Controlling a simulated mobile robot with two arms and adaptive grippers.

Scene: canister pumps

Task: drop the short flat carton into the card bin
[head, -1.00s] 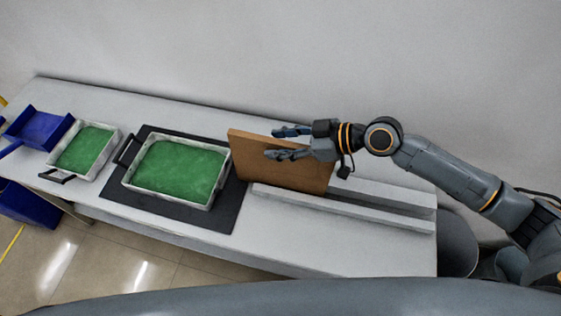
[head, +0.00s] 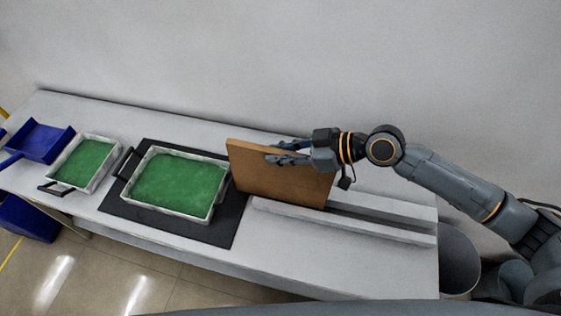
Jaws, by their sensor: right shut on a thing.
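The short flat carton (head: 280,186), a thin brown panel, stands upright and on edge at the left end of a pale slotted rack on the bench. My right gripper (head: 280,153) comes in from the right and is shut on the carton's upper edge. Its fingers cover part of that edge. The carton's bottom is hidden by the rack's front rail. I cannot tell for sure which container is the card bin; a grey round bin (head: 459,262) stands past the bench's right end, and a blue bin (head: 28,218) is low at the left. My left gripper is not in view.
The pale rack (head: 345,219) runs to the bench's right end. A tray with a green surface (head: 178,182) sits on a dark mat (head: 213,232) left of the carton. A second green tray (head: 84,163) and a blue tray (head: 40,139) are farther left.

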